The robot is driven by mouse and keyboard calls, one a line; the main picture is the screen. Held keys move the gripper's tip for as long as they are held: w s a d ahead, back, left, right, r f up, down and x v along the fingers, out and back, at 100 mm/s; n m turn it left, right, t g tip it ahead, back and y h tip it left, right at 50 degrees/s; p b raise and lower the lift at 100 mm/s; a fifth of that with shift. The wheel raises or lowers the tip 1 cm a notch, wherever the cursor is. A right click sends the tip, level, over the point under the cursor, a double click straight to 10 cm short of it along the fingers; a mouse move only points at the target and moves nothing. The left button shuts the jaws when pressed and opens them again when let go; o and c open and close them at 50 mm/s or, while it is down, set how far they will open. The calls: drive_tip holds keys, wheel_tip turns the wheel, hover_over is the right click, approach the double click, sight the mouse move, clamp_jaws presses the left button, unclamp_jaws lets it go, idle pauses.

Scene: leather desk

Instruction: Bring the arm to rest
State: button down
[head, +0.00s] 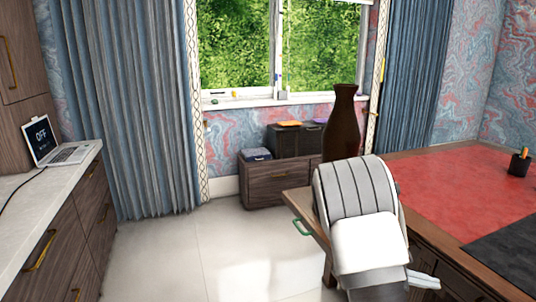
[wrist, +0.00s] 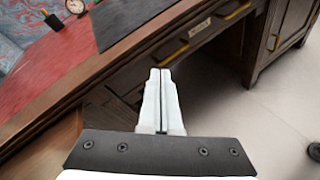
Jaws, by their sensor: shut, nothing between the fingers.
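My gripper (wrist: 160,72) is shut with nothing between its fingers. In the wrist view its pale fingers point away from the camera, in front of the desk's drawer side. In the head view my white arm is folded at the lower right, in front of the wooden desk (head: 404,156), and the pale fingers (head: 424,281) show beside its lower end. The desk has a red leather top (head: 455,185). I cannot tell the exact gap between the fingers and the desk front.
A brown vase (head: 341,125) stands behind my arm. A pen cup (head: 520,162) is on the desk; a clock (wrist: 76,6) shows in the wrist view. A laptop (head: 58,145) sits on the left counter (head: 40,184). The floor (head: 200,255) between is clear.

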drive_tip(key=s+a+r+m+t+y, duration=0.3)
drive_tip(key=s+a+r+m+y, duration=0.4)
drive_tip(key=s+a, duration=0.5)
drive_tip(key=s+a+r+m+t+y, duration=0.3)
drive_tip(key=s+a+r+m+y, duration=0.35)
drive_tip(key=a, duration=0.65)
drive_tip(key=s+r+n+p, duration=0.1)
drive_tip(key=s+r+p, duration=0.2)
drive_tip(key=r+p, duration=1.7)
wheel_tip(320, 180, up, 3)
drive_tip(key=shift+a+r+y, duration=0.1)
drive_tip(key=shift+a+y, duration=0.15)
drive_tip(key=shift+y, duration=0.1)
drive_tip(key=shift+d, duration=0.2)
